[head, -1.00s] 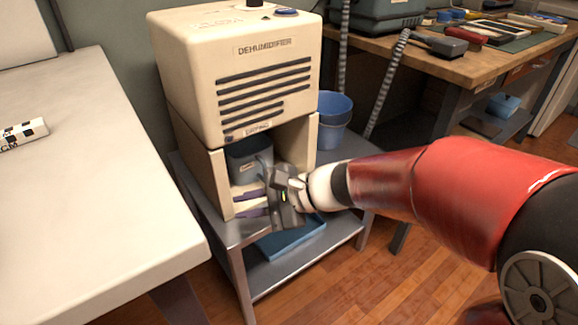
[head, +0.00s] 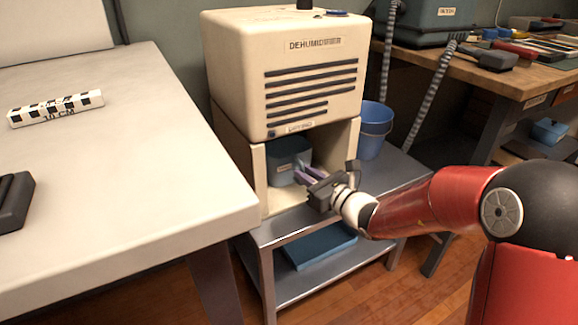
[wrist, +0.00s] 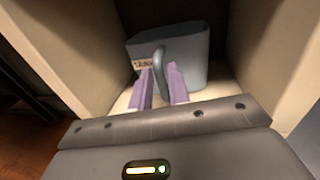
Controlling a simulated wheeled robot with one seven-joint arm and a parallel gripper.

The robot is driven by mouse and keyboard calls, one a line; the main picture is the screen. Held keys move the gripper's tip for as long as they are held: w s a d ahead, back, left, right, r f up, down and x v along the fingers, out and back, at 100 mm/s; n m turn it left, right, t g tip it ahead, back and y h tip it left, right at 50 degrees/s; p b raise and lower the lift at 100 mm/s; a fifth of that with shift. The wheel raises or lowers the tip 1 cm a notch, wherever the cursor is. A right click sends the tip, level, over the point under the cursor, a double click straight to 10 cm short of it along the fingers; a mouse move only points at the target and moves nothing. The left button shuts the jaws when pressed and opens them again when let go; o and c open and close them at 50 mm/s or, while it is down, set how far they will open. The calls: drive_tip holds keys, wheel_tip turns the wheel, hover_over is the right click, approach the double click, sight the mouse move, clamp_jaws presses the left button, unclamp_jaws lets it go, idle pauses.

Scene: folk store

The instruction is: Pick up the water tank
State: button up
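The water tank (head: 287,155) is a blue-grey container inside the open bay under the dehumidifier (head: 235,65). In the wrist view the tank (wrist: 192,55) has a label reading TANK and an upright loop handle (wrist: 161,62) facing me. My gripper (head: 302,173) reaches into the front of the bay with its purple fingers pointing at the tank. In the wrist view my gripper (wrist: 159,68) is open, one fingertip on each side of the handle's lower part. I see a gap between the fingers; whether either touches the handle I cannot tell.
The bay's side walls (head: 253,175) stand close on both sides. The dehumidifier rests on a grey metal stand (head: 290,228) with a blue tray (head: 320,246) below. A blue bucket (head: 374,130) stands to the right. A white table (head: 130,190) is close on the left.

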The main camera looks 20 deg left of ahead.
drive_tip(key=shift+x, duration=0.9)
clamp_jaws()
drive_tip(key=shift+r, duration=0.2)
drive_tip(key=shift+s+d+r, duration=0.15)
drive_tip(key=shift+r, duration=0.65)
wheel_tip(320, 180, up, 5)
drive_tip(key=shift+r+p, duration=0.2)
drive_tip(key=shift+p, duration=0.4)
drive_tip(key=s+a+v, duration=0.1)
drive_tip(key=s+v, duration=0.2)
drive_tip(key=v, duration=1.6)
drive_tip(key=shift+s+a, duration=0.15)
drive_tip(key=shift+a, duration=0.25)
